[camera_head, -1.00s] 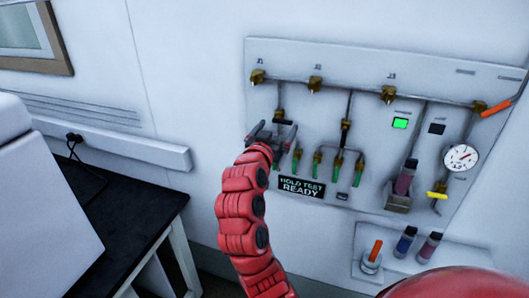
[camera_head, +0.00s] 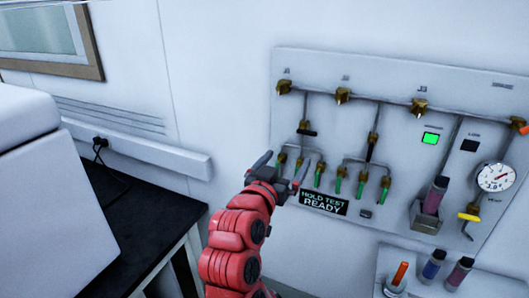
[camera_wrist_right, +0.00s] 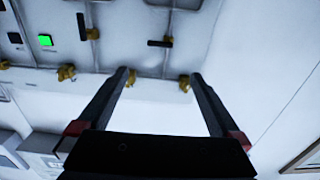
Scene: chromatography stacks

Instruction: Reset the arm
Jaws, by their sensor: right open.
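My right gripper (camera_head: 282,166) is at the end of the red arm in the head view. It is open and empty, in front of the lower left part of the white wall panel (camera_head: 385,95). The green-tipped tubes (camera_head: 338,184) hang just to its right and behind it. In the right wrist view the two dark fingers of my right gripper (camera_wrist_right: 160,76) are spread apart with nothing between them. Behind them are the panel with brass fittings (camera_wrist_right: 66,73) and a lit green square (camera_wrist_right: 45,40). My left gripper does not show.
The panel carries a "HOLD TEST READY" sign (camera_head: 324,203), a gauge (camera_head: 496,177) and a yellow handle (camera_head: 468,217). A small shelf with an orange-topped piece (camera_head: 398,279) is below. A black table (camera_head: 135,225) with a white box (camera_head: 35,195) stands left.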

